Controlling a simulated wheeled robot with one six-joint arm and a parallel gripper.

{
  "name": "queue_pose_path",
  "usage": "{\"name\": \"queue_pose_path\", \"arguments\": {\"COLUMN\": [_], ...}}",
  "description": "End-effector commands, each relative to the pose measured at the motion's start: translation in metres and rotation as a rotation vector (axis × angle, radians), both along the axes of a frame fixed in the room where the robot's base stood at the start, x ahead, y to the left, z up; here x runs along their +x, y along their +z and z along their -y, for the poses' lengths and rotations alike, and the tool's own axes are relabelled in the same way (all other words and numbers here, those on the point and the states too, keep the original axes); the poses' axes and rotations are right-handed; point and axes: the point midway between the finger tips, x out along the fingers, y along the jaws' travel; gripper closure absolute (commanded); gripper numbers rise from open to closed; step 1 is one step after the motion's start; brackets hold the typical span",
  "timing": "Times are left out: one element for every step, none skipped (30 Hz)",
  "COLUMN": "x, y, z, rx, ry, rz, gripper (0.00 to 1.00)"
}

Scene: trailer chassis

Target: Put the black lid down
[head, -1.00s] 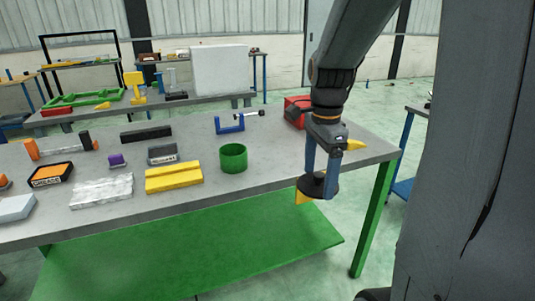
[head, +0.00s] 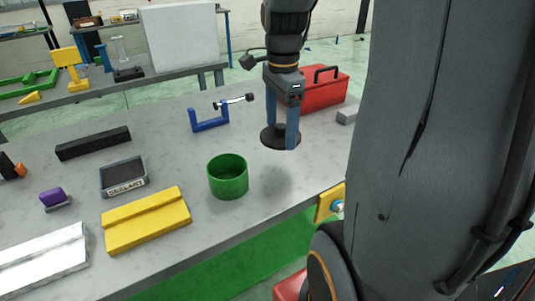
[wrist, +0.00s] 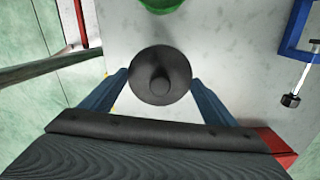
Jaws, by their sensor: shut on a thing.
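The black lid (head: 270,138) is a round dark disc with a knob on top. My gripper (head: 284,122) is shut on it and holds it above the grey table, right of the green cylindrical container (head: 228,176). In the wrist view the lid (wrist: 160,88) sits between the blue fingers of my gripper (wrist: 160,82), knob toward the camera. A soft shadow lies on the table below the lid. The green container's edge (wrist: 160,5) shows at the top of the wrist view, apart from the lid.
A blue clamp (head: 210,120) stands behind the container, and a red toolbox (head: 322,92) is behind my gripper. A yellow block (head: 146,220) and a sealant tray (head: 123,178) lie to the left. Bare tabletop (head: 290,180) shows right of the container, near the front edge.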

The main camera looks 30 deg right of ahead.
Motion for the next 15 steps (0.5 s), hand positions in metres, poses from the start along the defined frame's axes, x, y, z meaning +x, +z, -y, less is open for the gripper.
{"name": "queue_pose_path", "arguments": {"x": [0.0,0.0,-0.001,-0.001,-0.001,-0.002,-0.002,-0.002,-0.002,-0.002,-0.002,-0.001,-0.001,-0.001,-0.001], "y": [-0.002,-0.005,-0.01,-0.015,-0.02,-0.027,-0.032,-0.038,-0.044,-0.048,-0.051,-0.055,-0.057,-0.059,-0.062], "z": [0.0,0.0,0.0,0.0,0.0,0.0,0.0,0.0,0.0,0.0,0.001,0.001,0.001,0.001,0.001], "rx": [0.0,0.0,0.002,0.002,0.002,0.002,0.002,0.002,0.002,0.002,0.001,0.001,0.001,0.0,0.0], "ry": [0.0,0.0,0.0,0.0,0.0,-0.001,-0.001,-0.002,-0.002,-0.002,-0.002,-0.002,-0.002,-0.002,-0.001], "rz": [-0.001,-0.002,-0.005,-0.006,-0.005,-0.006,-0.006,-0.005,-0.006,-0.005,-0.004,-0.004,-0.003,-0.002,-0.002], "gripper": [0.41,0.41,0.41,0.41,0.41,0.41,0.41,0.41,0.41,0.41,0.41,0.41,0.41,0.41,0.41]}}
